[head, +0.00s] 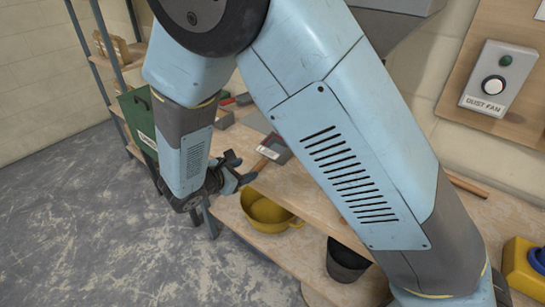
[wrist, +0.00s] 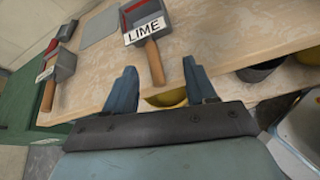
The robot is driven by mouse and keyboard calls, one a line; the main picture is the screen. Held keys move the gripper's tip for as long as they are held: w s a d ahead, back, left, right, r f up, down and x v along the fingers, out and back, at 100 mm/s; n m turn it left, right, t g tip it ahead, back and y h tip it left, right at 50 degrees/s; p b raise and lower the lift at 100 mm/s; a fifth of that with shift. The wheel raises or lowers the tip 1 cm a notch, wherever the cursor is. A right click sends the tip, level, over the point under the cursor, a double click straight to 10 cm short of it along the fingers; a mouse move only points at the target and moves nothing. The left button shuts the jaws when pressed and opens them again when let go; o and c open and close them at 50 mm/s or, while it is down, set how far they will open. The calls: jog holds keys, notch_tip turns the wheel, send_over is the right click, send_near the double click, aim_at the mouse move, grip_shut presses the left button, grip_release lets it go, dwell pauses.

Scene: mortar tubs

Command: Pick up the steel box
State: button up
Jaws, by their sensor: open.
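My gripper (head: 238,169) is open and empty at the front edge of the wooden bench in the head view. In the wrist view its two blue fingers (wrist: 159,66) stand apart, with the wooden handle of a grey scoop labelled LIME (wrist: 147,17) showing beyond and between them. I cannot tell whether the fingers are over or short of that handle. No thing is clearly a steel box. A flat grey piece (wrist: 99,28) lies on the bench left of the LIME scoop; its depth does not show. My arm hides much of the bench in the head view.
A second labelled scoop (wrist: 62,66) lies at the left of the bench (wrist: 222,30). A green container (head: 137,112) stands at the bench's left end. A yellow tub (head: 262,210) and a dark bucket (head: 346,262) are on the lower shelf. Open floor (head: 90,220) lies left.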

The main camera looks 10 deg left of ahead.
jog(key=s+a+f+n, duration=0.1)
jog(key=a+f, duration=0.1)
send_near(260, 163)
jog(key=shift+t+y, duration=0.3)
jog(key=shift+t, duration=0.1)
jog(key=w+d+f, duration=0.2)
jog(key=w, duration=0.1)
jog(key=shift+w+f, duration=0.25)
jog(key=shift+f, duration=0.1)
jog(key=shift+r+x, duration=0.15)
jog(key=shift+x, duration=1.15)
jog(key=shift+r+x, duration=0.15)
jog(key=shift+x, duration=1.15)
jog(key=shift+d, duration=0.15)
grip_shut()
